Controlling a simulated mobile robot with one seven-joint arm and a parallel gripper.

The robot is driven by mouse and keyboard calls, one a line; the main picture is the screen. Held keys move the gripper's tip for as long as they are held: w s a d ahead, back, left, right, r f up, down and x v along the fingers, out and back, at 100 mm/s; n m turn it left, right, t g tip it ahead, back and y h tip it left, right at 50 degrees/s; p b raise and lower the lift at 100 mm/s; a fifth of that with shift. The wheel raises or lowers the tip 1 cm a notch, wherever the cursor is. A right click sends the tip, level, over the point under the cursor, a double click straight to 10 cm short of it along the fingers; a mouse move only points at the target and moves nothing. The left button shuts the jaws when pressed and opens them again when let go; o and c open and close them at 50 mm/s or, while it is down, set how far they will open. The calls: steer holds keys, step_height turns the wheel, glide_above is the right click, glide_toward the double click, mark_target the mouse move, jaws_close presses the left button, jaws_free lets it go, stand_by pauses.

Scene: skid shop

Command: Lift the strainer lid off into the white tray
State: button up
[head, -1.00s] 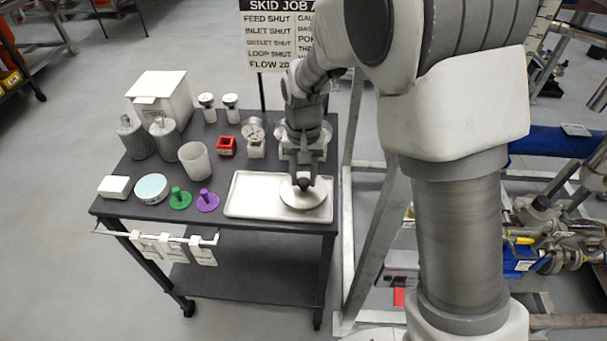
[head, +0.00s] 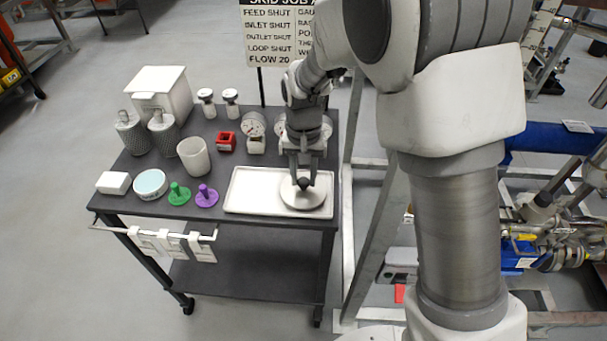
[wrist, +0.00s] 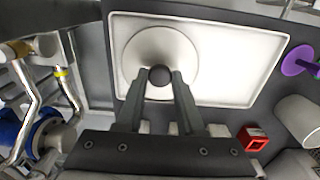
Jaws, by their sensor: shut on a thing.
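The strainer lid (head: 302,201) is a pale round disc with a dark ball knob on top. It is at the right end of the white tray (head: 247,195), flat over the tray floor; I cannot tell whether it touches. In the wrist view the lid (wrist: 176,39) lies at the left end of the tray (wrist: 236,60). My gripper (head: 303,184) points down over the lid and is shut on the knob. In the wrist view my gripper (wrist: 160,77) has a fingertip on either side of the knob (wrist: 158,84).
Left of the tray stand a purple knob (head: 206,196), a green knob (head: 178,195) and a white cup (head: 194,157). A red block (head: 226,142) and a gauge (head: 254,125) stand behind. Mesh baskets and a white box (head: 160,92) fill the cart's far left.

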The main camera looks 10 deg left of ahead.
steer(key=shift+f, duration=0.1)
stand_by(0.3)
steer(key=o, duration=1.4)
steer(key=shift+r+p, duration=2.9)
steer(key=shift+r, duration=0.9)
steer(key=shift+s+f, duration=0.1)
